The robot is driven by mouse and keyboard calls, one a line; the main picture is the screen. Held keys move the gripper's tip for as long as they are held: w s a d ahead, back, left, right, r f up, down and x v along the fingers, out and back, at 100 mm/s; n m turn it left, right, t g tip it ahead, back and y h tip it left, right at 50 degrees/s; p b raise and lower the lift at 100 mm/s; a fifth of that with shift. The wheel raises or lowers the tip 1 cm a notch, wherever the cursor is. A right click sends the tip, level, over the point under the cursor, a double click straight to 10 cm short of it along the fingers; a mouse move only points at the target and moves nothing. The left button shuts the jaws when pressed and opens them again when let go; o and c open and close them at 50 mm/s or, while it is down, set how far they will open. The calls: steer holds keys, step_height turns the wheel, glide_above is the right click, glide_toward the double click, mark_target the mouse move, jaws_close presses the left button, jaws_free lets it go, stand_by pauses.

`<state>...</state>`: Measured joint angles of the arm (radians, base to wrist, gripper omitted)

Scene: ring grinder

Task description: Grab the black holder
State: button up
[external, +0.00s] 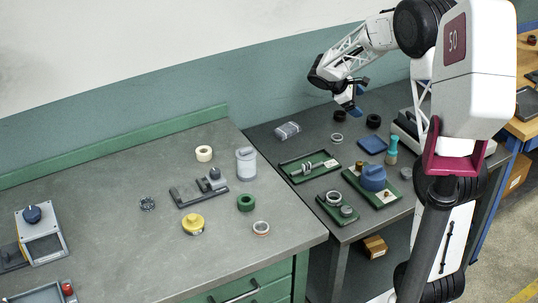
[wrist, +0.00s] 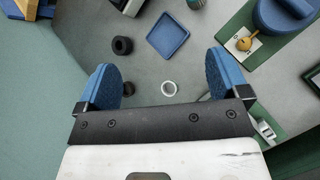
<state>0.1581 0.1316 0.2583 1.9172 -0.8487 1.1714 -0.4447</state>
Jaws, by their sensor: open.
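Two short black round pieces stand on the right bench; I cannot tell which, if either, is the black holder. One is right of my gripper's tip (external: 373,121), the other below it (external: 340,115). In the wrist view they show left of centre, one higher (wrist: 122,45) and one partly hidden beside the left finger (wrist: 128,88). A dark grey fixture (external: 185,200) with an upright block lies on the left bench. My gripper (external: 354,99) is above the back of the right bench, its blue-padded fingers (wrist: 161,82) wide apart with nothing held.
A light ring (wrist: 168,88) lies on the bench, seen between the fingers. A blue tray (wrist: 168,36) is beyond it. Green trays (external: 309,166) with parts fill the front of the right bench. A clear block (external: 288,131) lies left. Bare bench surrounds the black pieces.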

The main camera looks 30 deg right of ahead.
steer(key=w+d+f+n+h, duration=0.2)
steer(key=w+d+f+n, duration=0.1)
steer(key=w+d+f, duration=0.5)
steer(key=n+h, duration=0.2)
steer(key=n, duration=0.1)
glide_toward(372, 118)
steer(key=shift+d+f+g, duration=0.4)
steer(key=shift+d+f, duration=0.45)
steer(key=shift+d, duration=0.2)
steer(key=shift+x, duration=1.25)
steer(key=shift+d, duration=0.1)
steer(key=shift+r+x, duration=0.2)
steer(key=shift+x, duration=2.35)
steer(key=shift+d, duration=0.1)
